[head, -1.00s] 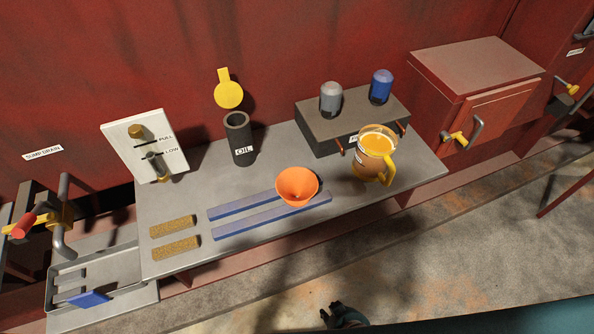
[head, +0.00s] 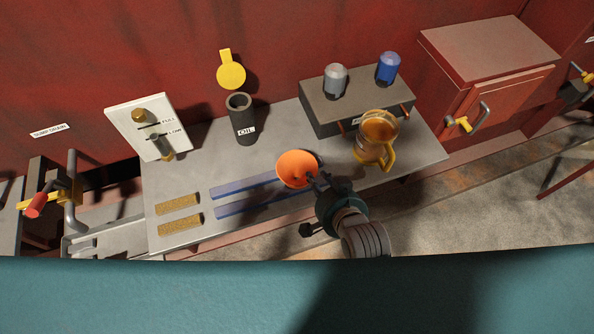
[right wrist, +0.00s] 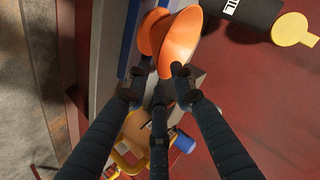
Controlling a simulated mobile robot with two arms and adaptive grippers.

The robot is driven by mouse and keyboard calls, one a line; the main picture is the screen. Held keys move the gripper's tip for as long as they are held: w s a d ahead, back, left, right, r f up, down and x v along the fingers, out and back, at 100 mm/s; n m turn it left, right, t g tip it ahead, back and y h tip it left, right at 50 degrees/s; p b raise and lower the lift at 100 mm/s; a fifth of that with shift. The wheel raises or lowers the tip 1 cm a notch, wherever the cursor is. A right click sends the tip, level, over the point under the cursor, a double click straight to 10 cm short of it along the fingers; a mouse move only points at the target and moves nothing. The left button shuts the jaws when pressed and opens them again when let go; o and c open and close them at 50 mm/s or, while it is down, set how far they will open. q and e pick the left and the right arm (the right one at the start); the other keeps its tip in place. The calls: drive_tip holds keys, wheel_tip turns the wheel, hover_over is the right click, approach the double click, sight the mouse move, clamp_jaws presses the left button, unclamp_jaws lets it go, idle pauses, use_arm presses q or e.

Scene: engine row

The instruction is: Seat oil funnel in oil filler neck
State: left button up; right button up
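The orange oil funnel (head: 297,168) stands on the grey bench, its wide mouth up, near the ends of two blue rails. The oil filler neck (head: 241,121) is a dark, upright, open cylinder labelled OIL, behind and left of the funnel. My right gripper (head: 314,181) is at the funnel's front right side. In the right wrist view the right gripper's fingers (right wrist: 157,75) are spread apart, with the funnel (right wrist: 181,42) just beyond the tips. Whether a fingertip touches it I cannot tell. The filler neck (right wrist: 250,10) shows at the top there. My left gripper is not in view.
A yellow cap (head: 231,75) stands behind the neck. An amber jug (head: 377,136) is right of the funnel, before a dark block (head: 322,115) with grey and blue filters. A lever panel (head: 147,128) is left. Bench (head: 190,185) surface between funnel and neck is clear.

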sight(313, 172)
drive_tip(key=shift+w+f+p, duration=0.25)
drive_tip(key=shift+w+p, duration=0.1)
drive_tip(key=shift+w, duration=0.25)
drive_tip(key=p+x, duration=0.1)
drive_tip(key=x, duration=0.2)
drive_tip(key=shift+w, duration=0.15)
drive_tip(key=shift+w+a+f, duration=0.15)
drive_tip(key=shift+w+f, duration=0.2)
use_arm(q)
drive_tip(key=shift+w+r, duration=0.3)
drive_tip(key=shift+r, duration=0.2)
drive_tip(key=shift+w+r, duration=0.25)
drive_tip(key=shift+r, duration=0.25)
use_arm(e)
clamp_jaws()
